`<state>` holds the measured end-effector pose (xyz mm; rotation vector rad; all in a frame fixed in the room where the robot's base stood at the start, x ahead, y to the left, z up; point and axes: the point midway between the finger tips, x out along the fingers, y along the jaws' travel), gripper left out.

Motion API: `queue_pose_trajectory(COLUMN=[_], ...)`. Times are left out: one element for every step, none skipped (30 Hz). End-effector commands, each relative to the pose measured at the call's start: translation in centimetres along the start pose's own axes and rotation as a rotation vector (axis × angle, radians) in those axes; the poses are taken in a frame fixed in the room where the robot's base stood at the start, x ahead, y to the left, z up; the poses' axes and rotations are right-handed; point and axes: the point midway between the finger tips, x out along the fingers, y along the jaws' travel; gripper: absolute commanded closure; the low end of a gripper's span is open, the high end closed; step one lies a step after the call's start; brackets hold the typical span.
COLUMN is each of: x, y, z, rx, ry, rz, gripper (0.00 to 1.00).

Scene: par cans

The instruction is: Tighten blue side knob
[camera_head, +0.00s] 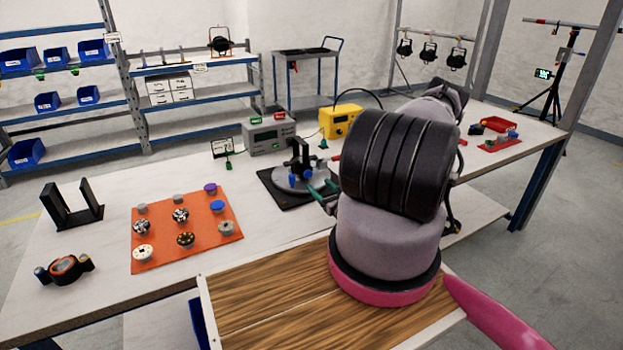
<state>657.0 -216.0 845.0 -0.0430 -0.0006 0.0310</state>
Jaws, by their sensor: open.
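A small black fixture (299,152) stands on a round grey plate (289,186) on a black base, in the middle of the table. A blue knob (293,181) shows low on its near side, with more blue just to its right. My gripper (322,188) is right of the fixture, mostly hidden behind my own arm. Its green fingers point left towards the blue knob and are open. I cannot tell whether they touch the knob.
An orange mat (160,256) with several knobs and round parts lies left of the fixture. A grey meter box (268,137) and a yellow box (340,121) stand behind. A black U-shaped bracket (72,207) and a tape roll (65,269) are at the left.

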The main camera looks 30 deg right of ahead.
Motion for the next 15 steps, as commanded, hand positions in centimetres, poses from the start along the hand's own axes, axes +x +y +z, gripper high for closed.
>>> queue_pose_trajectory(x=[1.1, 1.7, 2.5, 3.1, 3.6, 4.3, 4.8, 5.2, 5.7, 6.1, 6.4, 6.7, 6.9, 7.1, 7.2], y=[0.1, 0.0, 0.1, 0.1, 0.0, 0.0, 0.1, 0.0, 0.0, 0.0, 0.0, 0.0, 0.0, 0.0, 0.0], z=[0.1, 0.1, 0.1, 0.1, 0.1, 0.1, 0.1, 0.1, 0.0, 0.0, 0.1, 0.1, 0.0, 0.0, 0.0], rx=[-0.004, -0.004, -0.004, -0.003, -0.003, -0.002, -0.002, -0.002, -0.002, -0.002, -0.002, 0.0, 0.0, 0.0, 0.0], ry=[-0.003, -0.002, -0.003, -0.003, -0.003, -0.003, -0.002, -0.002, -0.002, -0.002, -0.002, -0.001, -0.001, -0.001, -0.001], rz=[0.004, 0.003, 0.003, 0.004, 0.003, 0.002, 0.002, 0.002, 0.001, 0.001, 0.001, 0.001, 0.001, 0.001, 0.0], gripper=[0.31, 0.31, 0.31, 0.31, 0.31, 0.31, 0.31, 0.31, 0.31, 0.31, 0.31, 0.31, 0.31, 0.31, 0.31])
